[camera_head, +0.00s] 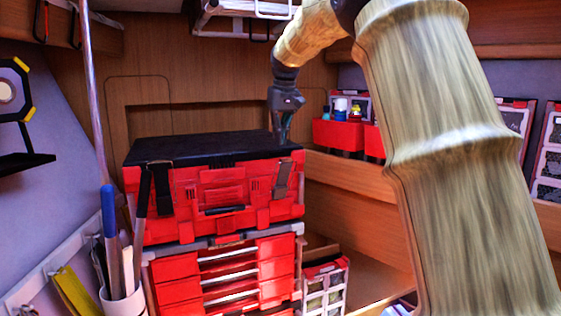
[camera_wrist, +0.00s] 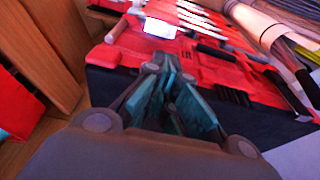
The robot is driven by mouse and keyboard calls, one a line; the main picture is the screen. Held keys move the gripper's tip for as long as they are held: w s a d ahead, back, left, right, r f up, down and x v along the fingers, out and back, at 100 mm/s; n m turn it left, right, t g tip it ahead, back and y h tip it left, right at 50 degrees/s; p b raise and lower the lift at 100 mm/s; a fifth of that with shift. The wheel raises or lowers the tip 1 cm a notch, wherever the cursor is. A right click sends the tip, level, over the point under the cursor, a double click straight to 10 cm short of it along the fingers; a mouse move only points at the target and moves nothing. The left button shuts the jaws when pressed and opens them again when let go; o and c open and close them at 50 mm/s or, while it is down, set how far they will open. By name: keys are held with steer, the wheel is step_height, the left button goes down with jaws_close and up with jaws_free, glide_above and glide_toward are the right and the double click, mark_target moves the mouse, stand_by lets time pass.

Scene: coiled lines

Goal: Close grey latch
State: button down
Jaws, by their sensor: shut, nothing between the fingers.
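A red toolbox (camera_head: 235,192) with a black lid (camera_head: 190,149) stands on a red drawer unit. A grey latch (camera_head: 283,178) sits at the right end of its front and looks tilted. A dark latch (camera_head: 161,189) is on the left of the front. My gripper (camera_head: 281,139) points down at the lid's right edge, above the grey latch; I cannot tell whether it touches. In the wrist view my gripper (camera_wrist: 170,85) is shut and empty over the black lid (camera_wrist: 265,125) and red front (camera_wrist: 210,65). The grey latch is not clear there.
Below is the red drawer unit (camera_head: 229,268), with a small red organizer (camera_head: 324,285) to its right. Red bins (camera_head: 338,134) stand on the wooden shelf behind. A white cup with tools (camera_head: 122,300) and a pole (camera_head: 95,95) are at left.

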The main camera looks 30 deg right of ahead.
stand_by(0.3)
steer(key=p, duration=0.4)
glide_above(277, 184)
steer(key=x, duration=0.5)
steer(key=s+x, duration=0.1)
steer(key=x, duration=0.2)
steer(key=shift+d+f, duration=0.2)
steer(key=shift+x, duration=0.9)
steer(key=shift+f, duration=0.1)
